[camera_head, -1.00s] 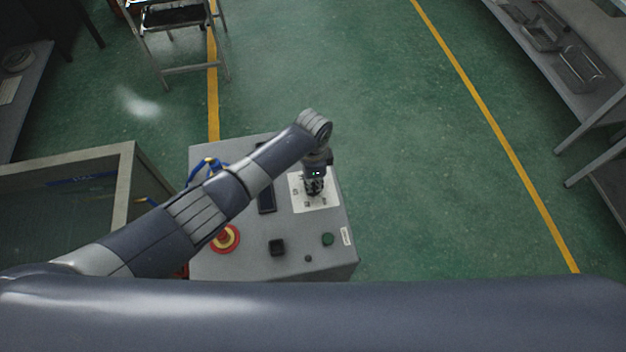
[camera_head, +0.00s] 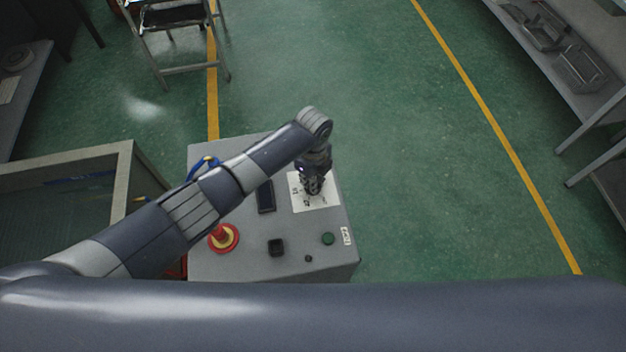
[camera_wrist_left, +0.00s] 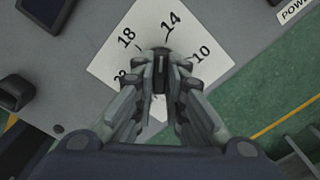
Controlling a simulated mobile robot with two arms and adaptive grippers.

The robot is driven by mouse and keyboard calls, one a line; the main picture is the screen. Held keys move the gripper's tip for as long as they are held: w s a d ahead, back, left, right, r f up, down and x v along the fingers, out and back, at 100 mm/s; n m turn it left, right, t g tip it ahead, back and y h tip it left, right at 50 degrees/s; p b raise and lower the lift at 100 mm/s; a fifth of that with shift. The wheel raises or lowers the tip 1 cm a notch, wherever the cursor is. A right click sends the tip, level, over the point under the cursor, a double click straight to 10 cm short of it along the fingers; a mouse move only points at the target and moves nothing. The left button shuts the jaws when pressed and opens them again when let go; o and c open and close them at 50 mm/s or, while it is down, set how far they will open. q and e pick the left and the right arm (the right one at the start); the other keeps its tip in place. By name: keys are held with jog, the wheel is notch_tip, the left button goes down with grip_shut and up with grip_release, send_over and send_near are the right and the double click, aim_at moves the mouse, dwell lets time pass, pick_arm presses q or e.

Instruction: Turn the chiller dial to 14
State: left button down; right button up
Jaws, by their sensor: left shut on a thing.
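The chiller box (camera_head: 225,262) stands below my left arm with its grey top panel facing up. A white dial plate (camera_head: 324,204) lies on the panel; in the left wrist view the plate (camera_wrist_left: 108,67) shows the numbers 18, 14 and 10, and another number partly covered at the left. My left gripper (camera_head: 313,190) is over the plate. In the left wrist view its fingers (camera_wrist_left: 160,75) are closed on the dark dial (camera_wrist_left: 161,55), which they mostly hide. The dial's visible end lies just below the 14 mark. My right gripper is in neither view.
The panel also carries a red emergency button (camera_head: 223,237), a black switch (camera_head: 276,247), a green button (camera_head: 327,239) and a dark display (camera_head: 265,197). A step stool (camera_head: 180,45) stands behind. A bench (camera_head: 590,95) with trays is at the right. Green floor between is clear.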

pick_arm(q)
jog(key=shift+m, duration=0.7)
jog(key=c, duration=1.6)
grip_release()
jog(key=shift+c, duration=0.2)
jog(key=shift+r, duration=0.1)
notch_tip(320, 180, up, 12)
